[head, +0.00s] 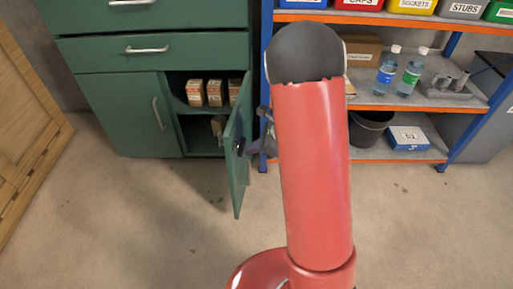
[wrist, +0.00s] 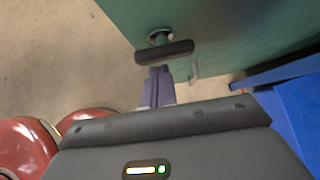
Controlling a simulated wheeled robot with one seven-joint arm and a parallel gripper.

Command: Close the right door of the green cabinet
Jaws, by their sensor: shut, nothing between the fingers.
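The green cabinet (head: 112,50) stands at the back left in the head view. Its left door (head: 127,112) is closed. Its right door (head: 236,170) stands wide open, swung out towards me, and the inside shows. In the wrist view the right door (wrist: 235,35) fills the upper right, with a dark bar handle (wrist: 165,52) on its face. My gripper (head: 252,148) is on the outer side of the right door, close to it. In the wrist view my gripper (wrist: 158,76) is shut and empty, its tips just below the handle; I cannot tell whether they touch it.
Small boxes (head: 205,92) stand inside the cabinet. A blue and orange shelf (head: 465,110) with bottles, bins and boxes stands close on the right. A wooden panel (head: 28,130) is at the far left. The floor (head: 150,215) before the cabinet is clear.

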